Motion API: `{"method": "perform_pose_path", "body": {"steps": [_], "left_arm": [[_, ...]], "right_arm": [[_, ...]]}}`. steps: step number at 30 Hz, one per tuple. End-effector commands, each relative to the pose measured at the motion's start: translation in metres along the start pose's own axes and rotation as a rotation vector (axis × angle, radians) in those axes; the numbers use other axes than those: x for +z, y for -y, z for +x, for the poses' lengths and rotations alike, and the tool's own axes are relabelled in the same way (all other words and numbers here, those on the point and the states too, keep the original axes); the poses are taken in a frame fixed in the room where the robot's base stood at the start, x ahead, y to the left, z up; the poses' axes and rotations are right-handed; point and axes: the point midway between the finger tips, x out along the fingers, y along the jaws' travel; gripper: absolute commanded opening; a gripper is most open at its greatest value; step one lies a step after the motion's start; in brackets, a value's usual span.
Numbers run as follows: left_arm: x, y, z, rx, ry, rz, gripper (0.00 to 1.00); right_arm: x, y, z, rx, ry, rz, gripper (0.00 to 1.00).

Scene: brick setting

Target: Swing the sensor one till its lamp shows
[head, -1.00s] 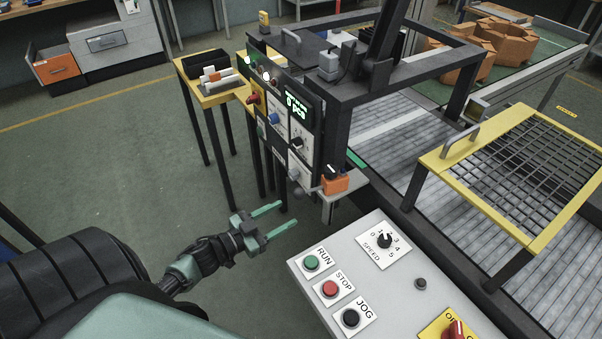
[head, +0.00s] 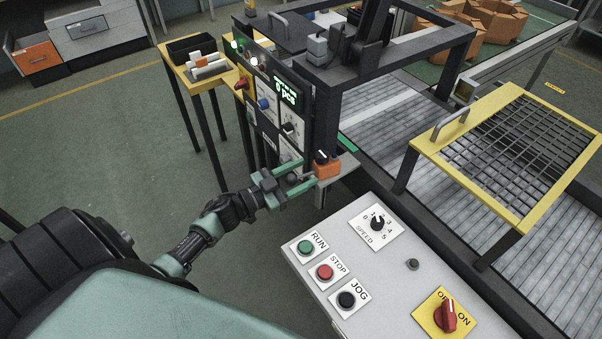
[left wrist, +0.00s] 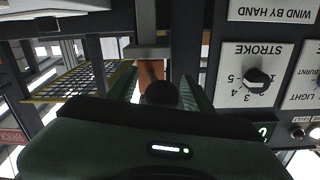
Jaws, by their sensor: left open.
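The sensor (head: 327,168) is a small orange box with a black top, on a grey bracket (head: 338,180) at the lower corner of the machine's panel. No lit lamp can be made out on it. My left gripper (head: 307,171) is open, its green fingers pointing at the sensor from the left, close to it in the head view; contact cannot be told. In the left wrist view, a patch of orange (left wrist: 149,72) shows between the fingers, behind a dark round shape (left wrist: 160,93). My right gripper is not in view.
The dark control panel (head: 268,112) with knobs and a lit display stands just beside the gripper. A grey console (head: 330,250) with RUN, STOP and JOG buttons is in front. Open floor lies left.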

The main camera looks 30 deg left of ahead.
Motion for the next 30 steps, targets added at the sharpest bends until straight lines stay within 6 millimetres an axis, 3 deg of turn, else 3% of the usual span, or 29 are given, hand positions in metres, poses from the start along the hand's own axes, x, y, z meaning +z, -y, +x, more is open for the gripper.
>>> {"method": "perform_pose_path", "body": {"steps": [2,8,30], "left_arm": [[0.0002,0.0,-0.0002,0.0,0.0,0.0,0.52],[0.0003,0.0001,-0.0004,-0.001,0.0,0.0,0.0],[0.0002,0.0002,-0.0006,-0.001,0.001,0.0,0.0]], "right_arm": [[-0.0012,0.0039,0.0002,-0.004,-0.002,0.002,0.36],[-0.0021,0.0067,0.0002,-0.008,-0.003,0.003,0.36],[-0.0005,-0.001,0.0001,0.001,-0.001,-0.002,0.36]]}}
